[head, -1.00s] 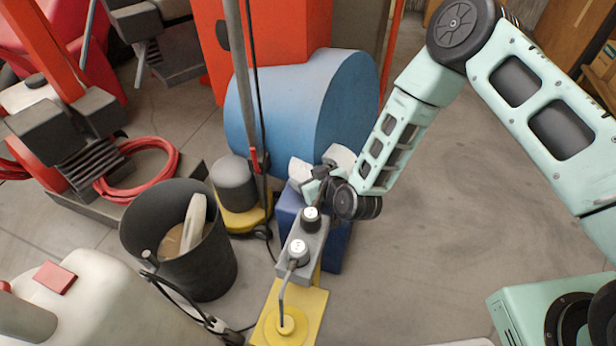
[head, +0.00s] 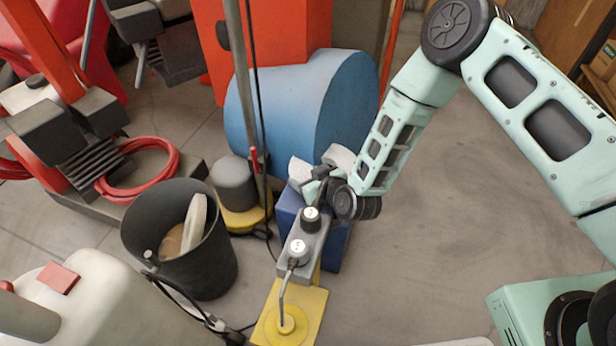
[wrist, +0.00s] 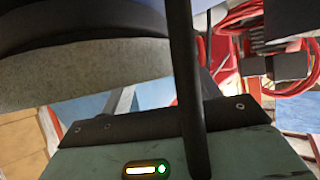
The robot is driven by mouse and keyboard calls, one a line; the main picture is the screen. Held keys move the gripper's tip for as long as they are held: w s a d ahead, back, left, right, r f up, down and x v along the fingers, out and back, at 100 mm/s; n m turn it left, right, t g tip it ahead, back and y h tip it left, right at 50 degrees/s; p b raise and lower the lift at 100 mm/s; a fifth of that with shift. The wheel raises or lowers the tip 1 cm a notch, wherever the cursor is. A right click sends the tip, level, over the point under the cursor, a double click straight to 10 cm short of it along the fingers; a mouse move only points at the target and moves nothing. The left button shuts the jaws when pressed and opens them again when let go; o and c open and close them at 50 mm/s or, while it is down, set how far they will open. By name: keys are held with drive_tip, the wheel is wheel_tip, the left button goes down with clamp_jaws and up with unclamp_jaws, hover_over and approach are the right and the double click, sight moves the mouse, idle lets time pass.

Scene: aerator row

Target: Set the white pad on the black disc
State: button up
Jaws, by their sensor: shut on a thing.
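My gripper (head: 320,174) is at the far end of the arm in the head view, above the dark blue block and in front of the blue drum. It is shut on a pale piece that looks like the white pad (head: 340,157); another pale part shows just left of the jaws. In the wrist view the pad (wrist: 85,75) is a large, pale grey, curved piece left of a dark finger. A black curved band (wrist: 80,22), perhaps the black disc, lies along its upper edge. I cannot tell whether they touch. The jaw contact is hidden.
The blue drum (head: 290,100) stands close behind the gripper. A grey pole (head: 243,90) rises to the left, near a black bucket (head: 140,225). Floor at right is clear.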

drive_tip(key=shift+f+b, duration=0.4)
drive_tip(key=shift+f, duration=0.15)
drive_tip(key=o, duration=0.7)
